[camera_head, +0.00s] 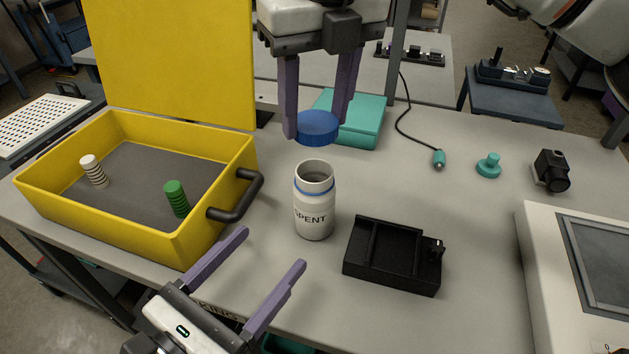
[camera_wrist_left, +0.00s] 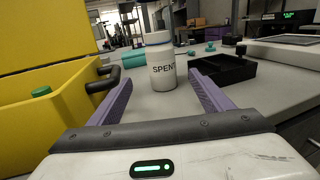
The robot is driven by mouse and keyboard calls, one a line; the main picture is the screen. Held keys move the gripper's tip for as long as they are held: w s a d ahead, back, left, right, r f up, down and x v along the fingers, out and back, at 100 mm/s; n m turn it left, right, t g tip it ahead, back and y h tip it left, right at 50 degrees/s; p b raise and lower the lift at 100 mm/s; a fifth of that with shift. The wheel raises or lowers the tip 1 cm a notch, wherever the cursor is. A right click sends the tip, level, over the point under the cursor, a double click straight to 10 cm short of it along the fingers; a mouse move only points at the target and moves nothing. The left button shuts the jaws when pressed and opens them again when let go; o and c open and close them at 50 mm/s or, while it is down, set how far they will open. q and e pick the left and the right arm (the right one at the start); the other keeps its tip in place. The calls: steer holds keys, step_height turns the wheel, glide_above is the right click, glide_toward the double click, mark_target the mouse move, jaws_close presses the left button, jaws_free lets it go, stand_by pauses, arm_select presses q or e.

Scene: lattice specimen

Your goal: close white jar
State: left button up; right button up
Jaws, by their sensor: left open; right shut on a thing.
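The white jar (camera_head: 314,205), marked SPENT, stands upright and open on the grey table. A blue line runs around its neck. My right gripper (camera_head: 314,126) is shut on the blue lid (camera_head: 319,129), held behind and above the jar, apart from it in the head view. My left gripper (camera_head: 273,249) is open and empty in front of the jar, its fingers pointing towards it. In the left wrist view the jar (camera_wrist_left: 162,68) stands beyond and between the open fingers (camera_wrist_left: 158,80), touching neither.
A yellow open case (camera_head: 200,232) with a dark handle (camera_head: 238,197) stands left of the jar, holding a green and a white ribbed piece. A black tray (camera_head: 393,257) lies to the right. A teal box (camera_head: 362,120) is behind.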

mark_target(303, 214)
arm_select(q)
steer(key=shift+s+r, duration=0.1)
steer(key=shift+s, duration=0.25)
arm_select(e)
steer(key=shift+s+r, duration=0.1)
steer(key=shift+s, duration=0.25)
arm_select(q)
steer(key=x, duration=1.2)
steer(key=shift+w, duration=0.1)
steer(key=shift+c, duration=0.3)
steer(key=c, duration=1.5)
arm_select(e)
steer(key=shift+w+f, duration=0.15)
steer(key=shift+f, duration=2.35)
steer(key=shift+a+f, duration=0.1)
steer(key=shift+f, duration=0.8)
steer(key=shift+f, duration=0.55)
